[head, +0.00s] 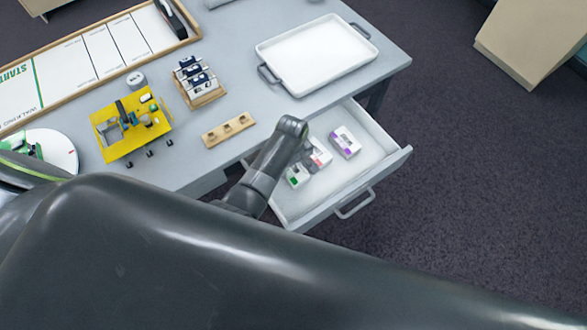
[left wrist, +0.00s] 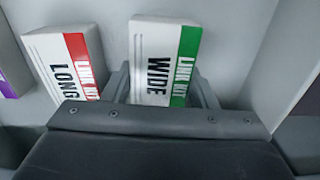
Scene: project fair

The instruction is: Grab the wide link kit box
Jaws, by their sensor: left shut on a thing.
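The wide link kit box (left wrist: 158,52) is white with a green band and the word WIDE, and fills the middle of the left wrist view. In the head view it shows as a small white and green box (head: 297,177) in the open drawer, partly hidden by my arm. My left gripper (left wrist: 163,90) has one finger on each side of it and is shut on it. The gripper (head: 300,165) is mostly hidden by its own wrist in the head view. My right gripper is not in view.
The open drawer (head: 377,171) also holds the red long link kit box (left wrist: 65,62) beside the wide one and a purple-banded box (head: 345,142). The table above bears a white tray (head: 318,55), a yellow board (head: 112,150) and a wooden strip (head: 228,130).

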